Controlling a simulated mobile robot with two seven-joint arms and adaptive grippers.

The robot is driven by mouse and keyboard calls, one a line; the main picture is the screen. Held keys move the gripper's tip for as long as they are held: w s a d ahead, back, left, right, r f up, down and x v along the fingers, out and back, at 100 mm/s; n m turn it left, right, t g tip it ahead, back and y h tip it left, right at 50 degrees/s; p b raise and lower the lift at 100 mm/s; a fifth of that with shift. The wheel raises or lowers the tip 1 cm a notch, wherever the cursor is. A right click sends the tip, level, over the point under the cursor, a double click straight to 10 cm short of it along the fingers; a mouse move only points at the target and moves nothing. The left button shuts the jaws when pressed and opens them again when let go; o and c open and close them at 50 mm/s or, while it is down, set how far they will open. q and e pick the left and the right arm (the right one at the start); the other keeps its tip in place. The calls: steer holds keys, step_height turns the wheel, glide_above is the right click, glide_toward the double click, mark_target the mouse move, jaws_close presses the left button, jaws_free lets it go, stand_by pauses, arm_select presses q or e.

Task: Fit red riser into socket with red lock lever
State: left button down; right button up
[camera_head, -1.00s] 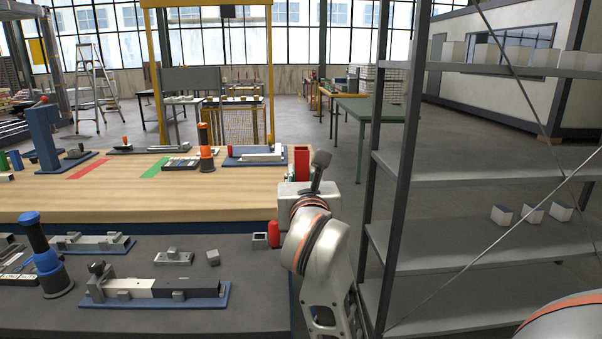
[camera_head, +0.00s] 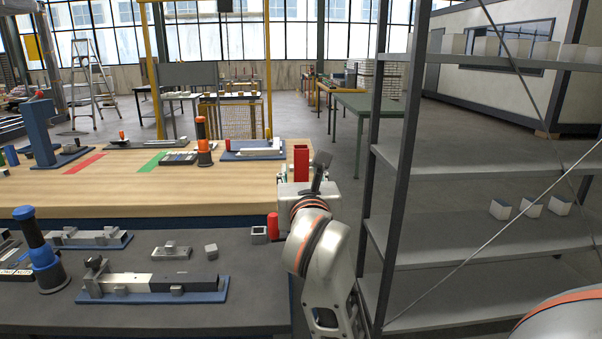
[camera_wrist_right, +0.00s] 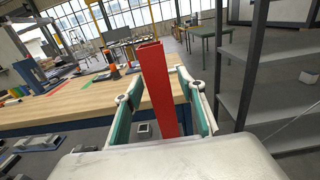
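The red riser (camera_head: 301,161) is a tall red rectangular tube, held roughly upright by my right gripper (camera_head: 300,176). The socket also shows left of the riser in the wrist view (camera_wrist_right: 144,130); the lever is hidden there. The riser is apart from the socket. My left gripper is out of view.
A blue-based fixture with a grey and black bar (camera_head: 152,286), a small grey block (camera_head: 210,250) and a blue-topped post (camera_head: 40,250) are on the near bench. A wooden bench (camera_head: 225,187) lies behind. A metal shelf (camera_head: 470,160) stands right.

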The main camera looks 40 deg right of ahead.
step_height(320, 180, up, 10)
stand_by(0.8)
stand_by(0.4)
